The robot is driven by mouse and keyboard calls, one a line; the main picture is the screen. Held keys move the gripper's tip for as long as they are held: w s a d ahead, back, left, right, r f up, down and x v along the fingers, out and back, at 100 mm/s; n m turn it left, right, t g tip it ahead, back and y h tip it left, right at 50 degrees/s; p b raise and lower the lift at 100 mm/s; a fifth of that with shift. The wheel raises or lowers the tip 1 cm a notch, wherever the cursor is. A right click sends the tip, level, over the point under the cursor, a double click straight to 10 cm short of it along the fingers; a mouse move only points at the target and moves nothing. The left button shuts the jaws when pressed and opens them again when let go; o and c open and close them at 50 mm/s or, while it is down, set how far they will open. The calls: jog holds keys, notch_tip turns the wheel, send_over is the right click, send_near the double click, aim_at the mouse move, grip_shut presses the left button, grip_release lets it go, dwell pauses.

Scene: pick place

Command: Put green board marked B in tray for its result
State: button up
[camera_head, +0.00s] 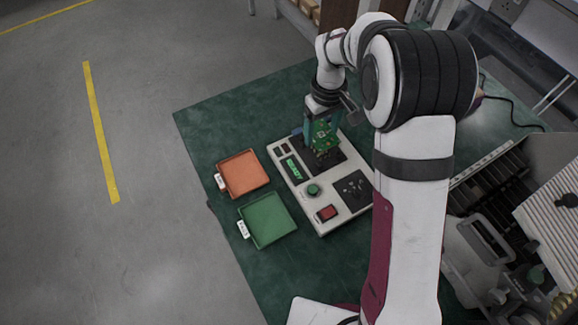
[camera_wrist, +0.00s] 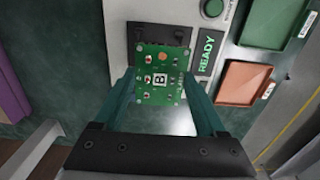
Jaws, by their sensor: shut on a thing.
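My gripper (camera_wrist: 163,92) is shut on the green board marked B (camera_wrist: 160,74). The board sits between its two fingers, with the B on a white-edged square label. In the head view the board (camera_head: 324,134) hangs over the dark pad at the upper part of the pale test machine (camera_head: 322,228). I cannot tell whether it touches the machine. The machine's display (camera_wrist: 206,52) reads READY. The orange tray (camera_head: 260,188) and the green tray (camera_head: 287,240) lie left of the machine and look empty. Their small labels are too small to read surely.
The green tabletop (camera_head: 210,130) is clear at the upper left. A rack and grey bins (camera_head: 480,240) stand to the right of my arm.

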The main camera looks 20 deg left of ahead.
jog(key=s+a+r, duration=0.2)
jog(key=s+a, duration=0.5)
send_over(243, 174)
jog(key=f, duration=0.6)
jog(key=shift+w+d, duration=0.1)
jog(key=shift+d, duration=0.1)
jog(key=f, duration=0.4)
jog(key=shift+a, duration=0.3)
jog(key=shift+f, duration=0.25)
jog(key=o, duration=0.8)
jog(key=shift+f, duration=0.1)
jog(key=shift+o, duration=0.2)
